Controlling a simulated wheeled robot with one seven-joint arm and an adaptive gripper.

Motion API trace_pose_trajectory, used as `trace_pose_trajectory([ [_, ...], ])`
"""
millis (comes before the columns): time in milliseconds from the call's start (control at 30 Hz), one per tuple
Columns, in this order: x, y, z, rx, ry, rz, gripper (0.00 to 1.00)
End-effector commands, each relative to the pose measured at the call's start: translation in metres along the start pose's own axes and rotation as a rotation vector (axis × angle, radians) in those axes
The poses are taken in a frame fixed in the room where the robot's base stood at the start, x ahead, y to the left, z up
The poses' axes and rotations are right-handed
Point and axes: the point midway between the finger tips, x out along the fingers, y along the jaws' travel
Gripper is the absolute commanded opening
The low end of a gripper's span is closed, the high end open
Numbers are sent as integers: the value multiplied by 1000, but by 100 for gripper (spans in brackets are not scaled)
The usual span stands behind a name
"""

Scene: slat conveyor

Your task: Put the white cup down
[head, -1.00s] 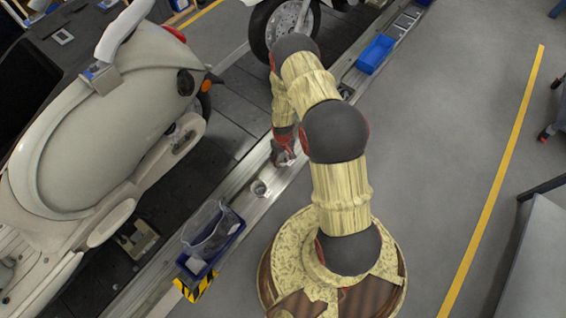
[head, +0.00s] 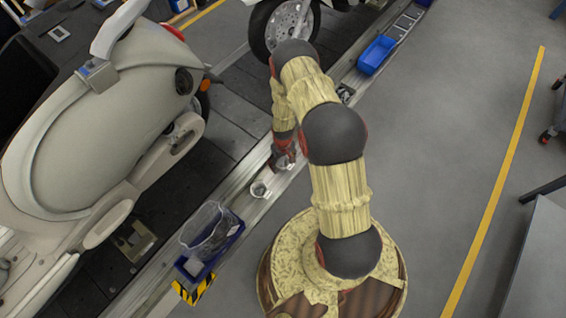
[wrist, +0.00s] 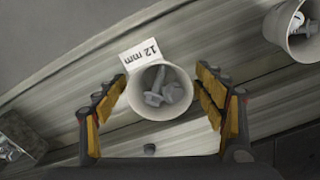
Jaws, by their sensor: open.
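A white cup (wrist: 160,91) holding grey bolts is between the fingers of my gripper (wrist: 163,95) in the wrist view. The gripper is open, with a finger on each side of the cup and little room between. The cup appears upright over the pale metal ledge; contact at its base is hidden. A card marked "12 mm" (wrist: 145,54) is by its rim.
The metal ledge (head: 235,190) runs along the slat conveyor. A blue bin with a clear liner (head: 238,232) stands at the lower left, and an empty blue bin (head: 376,54) farther up. A scooter (head: 110,120) is on the conveyor. Grey floor (head: 440,150) is clear at right.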

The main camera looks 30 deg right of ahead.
Motion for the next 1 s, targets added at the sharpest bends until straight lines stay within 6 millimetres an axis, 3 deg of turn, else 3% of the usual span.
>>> trace_pose_trajectory([
  [333,-10,0,0,0,1,0,70],
  [733,-90,0,-1,0,2,0,70],
  [1000,-120,0,0,0,0,0,70],
])
